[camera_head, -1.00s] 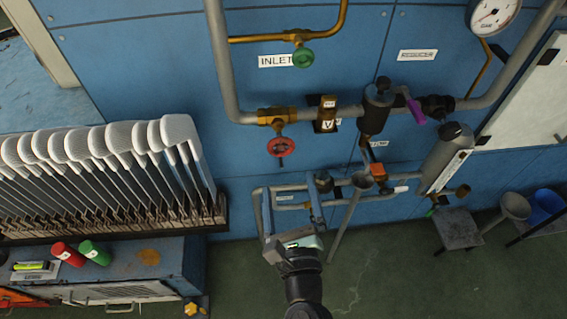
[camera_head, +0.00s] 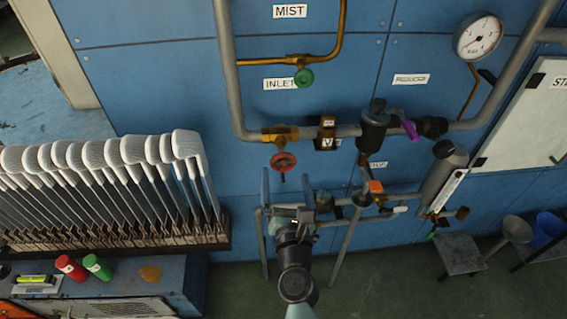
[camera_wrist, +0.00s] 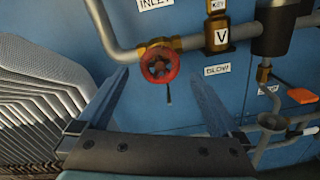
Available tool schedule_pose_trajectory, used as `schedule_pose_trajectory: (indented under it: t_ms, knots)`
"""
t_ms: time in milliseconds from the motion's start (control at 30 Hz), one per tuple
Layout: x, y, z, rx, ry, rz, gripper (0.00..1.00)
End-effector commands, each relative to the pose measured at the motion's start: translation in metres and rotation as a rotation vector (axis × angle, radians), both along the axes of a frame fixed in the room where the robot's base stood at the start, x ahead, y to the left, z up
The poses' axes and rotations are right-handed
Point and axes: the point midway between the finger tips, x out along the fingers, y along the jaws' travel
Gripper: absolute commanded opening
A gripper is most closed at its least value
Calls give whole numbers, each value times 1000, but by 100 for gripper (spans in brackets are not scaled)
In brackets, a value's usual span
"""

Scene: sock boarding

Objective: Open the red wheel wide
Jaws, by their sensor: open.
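The red wheel (camera_head: 283,162) is a small round handwheel on a brass valve (camera_head: 281,134) in the grey pipe on the blue wall panel. It also shows in the wrist view (camera_wrist: 160,66), facing the camera, with a dark thin piece hanging below it. My gripper (camera_head: 286,177) is open and empty, just below the wheel in the head view. In the wrist view its two fingers (camera_wrist: 160,78) spread to either side of the wheel, and no finger visibly touches it. How far the fingertips stand from the wheel in depth I cannot tell.
A green wheel (camera_head: 303,78) sits on a brass pipe above. A strainer body (camera_head: 373,130) and a purple lever (camera_head: 410,130) are to the right. A rack of white sock forms (camera_head: 110,155) stands at the left. Grey low pipework (camera_head: 345,228) stands beside my arm.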

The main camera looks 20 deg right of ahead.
Motion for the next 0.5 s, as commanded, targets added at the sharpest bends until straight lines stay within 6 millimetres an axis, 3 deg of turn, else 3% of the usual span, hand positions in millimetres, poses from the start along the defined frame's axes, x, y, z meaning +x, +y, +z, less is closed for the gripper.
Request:
schedule_pose_trajectory:
  t_ms: [300, 500]
  knots:
    - [38, -12, -2, 4, -1, -2, 100]
    - [53, -16, -1, 1, 0, -1, 100]
